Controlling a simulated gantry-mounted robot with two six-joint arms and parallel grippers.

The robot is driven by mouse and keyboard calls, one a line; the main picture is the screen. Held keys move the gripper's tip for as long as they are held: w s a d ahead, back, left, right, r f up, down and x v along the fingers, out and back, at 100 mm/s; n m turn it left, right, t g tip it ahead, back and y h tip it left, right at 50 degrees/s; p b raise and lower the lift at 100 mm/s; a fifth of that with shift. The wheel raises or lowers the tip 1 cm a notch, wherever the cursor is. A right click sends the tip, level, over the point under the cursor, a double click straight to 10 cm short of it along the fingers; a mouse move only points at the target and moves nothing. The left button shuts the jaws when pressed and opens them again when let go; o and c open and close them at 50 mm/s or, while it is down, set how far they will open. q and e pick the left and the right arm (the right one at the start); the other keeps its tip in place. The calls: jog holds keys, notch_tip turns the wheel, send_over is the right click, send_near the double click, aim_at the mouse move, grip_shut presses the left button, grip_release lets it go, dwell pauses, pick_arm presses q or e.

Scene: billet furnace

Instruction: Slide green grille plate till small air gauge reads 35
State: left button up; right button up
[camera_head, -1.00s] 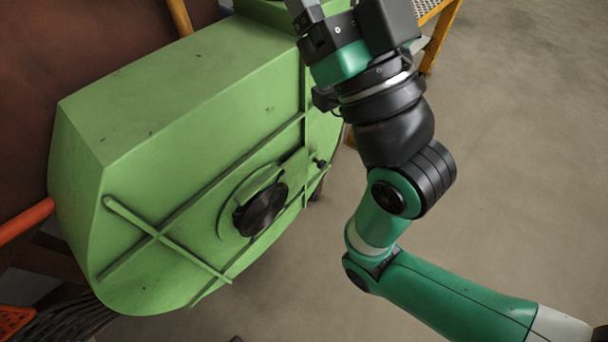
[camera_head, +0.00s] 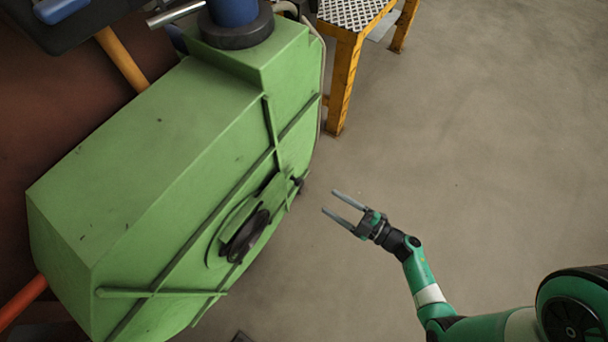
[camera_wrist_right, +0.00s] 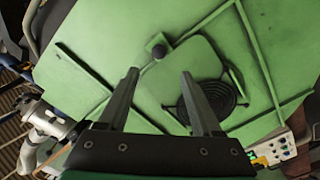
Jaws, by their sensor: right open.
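The green grille plate (camera_head: 236,217) sits on the side face of the green housing, partly covering a dark round grille (camera_head: 247,236). A small dark knob (camera_head: 298,184) is at the plate's upper right end. In the right wrist view the plate (camera_wrist_right: 188,68), the knob (camera_wrist_right: 158,50) and the ringed grille (camera_wrist_right: 212,101) lie ahead of the fingers. My right gripper (camera_head: 330,201) is open and empty, to the right of the knob and apart from it. It also shows in the right wrist view (camera_wrist_right: 159,72). I cannot make out the small air gauge. My left gripper is out of view.
The green housing (camera_head: 130,165) has raised ribs around the plate. A yellow stand with a checkered metal top (camera_head: 350,12) stands behind it. A small panel with a green display (camera_wrist_right: 270,154) shows in the right wrist view. The floor at right is clear.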

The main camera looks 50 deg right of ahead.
aim_at(301, 183)
jog(key=w+b, duration=0.1)
jog(key=w, duration=0.2)
jog(key=w+b, duration=0.1)
jog(key=w, duration=0.3)
jog(key=w+a+b, duration=0.1)
jog(key=w, duration=0.3)
jog(key=shift+w+b, duration=0.1)
jog(key=shift+b, duration=0.2)
grip_shut()
dwell(0.8)
